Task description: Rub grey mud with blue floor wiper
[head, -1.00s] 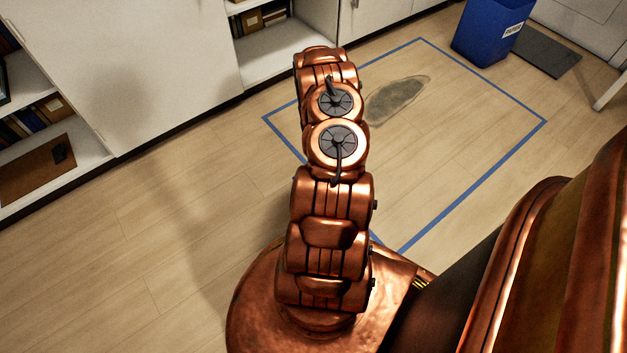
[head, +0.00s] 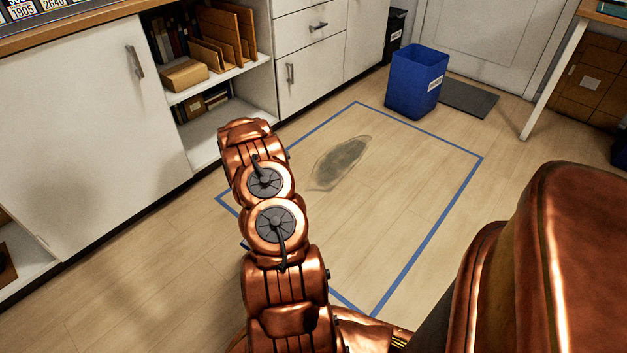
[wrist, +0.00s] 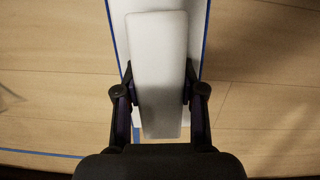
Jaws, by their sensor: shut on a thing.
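The grey mud (head: 341,163) is an elongated, smeared dark patch on the wooden floor, inside a blue taped outline, in the head view. My gripper (wrist: 158,80) shows in the wrist view with a finger on each side of a pale grey block. This block looks like the handle of the blue floor wiper (wrist: 156,40). A wider white plate with blue edges lies beyond the block and seems to be part of the wiper. In the head view my arm hides the gripper and the wiper. Contact between wiper and floor cannot be told.
The blue tape outline (head: 432,240) encloses mostly clear floor. A blue bin (head: 415,82) stands at its far corner, beside a dark mat (head: 468,98). White cabinets (head: 90,110) and open shelves (head: 213,130) line the left. A table leg (head: 548,80) stands at the right.

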